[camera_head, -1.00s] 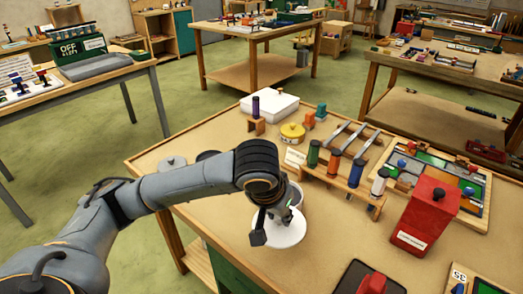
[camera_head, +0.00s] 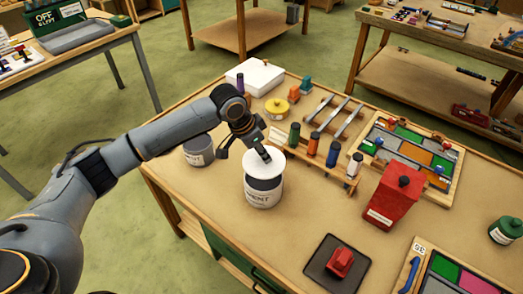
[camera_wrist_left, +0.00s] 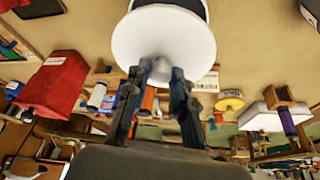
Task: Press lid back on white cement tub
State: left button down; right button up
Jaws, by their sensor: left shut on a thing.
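The white cement tub (camera_head: 262,195) stands upright on the wooden bench, with a dark band and a label partly reading "MENT". Its white round lid (camera_head: 266,162) lies over the top of the tub. I cannot tell whether it is fully seated or slightly above the rim. My left gripper (camera_head: 265,155) is shut on the lid's middle from above. The wrist view shows the lid (camera_wrist_left: 158,45) as a white disc at the fingertips, covering most of the tub. My right gripper is not in view.
A grey tub (camera_head: 198,151) stands left of the cement tub. A rack of coloured bottles (camera_head: 325,165) is close on the right, with a red box (camera_head: 393,197) beyond. A dark pad with a red block (camera_head: 341,262) lies in front. Bare bench surrounds the tub's front.

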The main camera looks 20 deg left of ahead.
aim_at(259, 162)
pick_arm(q)
notch_tip(259, 162, down, 3)
jog(key=b, duration=0.3)
jog(key=shift+a+f, duration=0.1)
jog(key=shift+f, duration=0.25)
jog(key=shift+f+b, duration=0.35)
jog(key=shift+f, duration=0.45)
jog(key=shift+p, duration=0.55)
jog(key=shift+p, duration=0.55)
dwell(0.4)
jog(key=shift+f+p, duration=0.15)
jog(key=shift+p, duration=0.2)
dwell(0.7)
jog(key=shift+p, duration=0.45)
dwell(0.7)
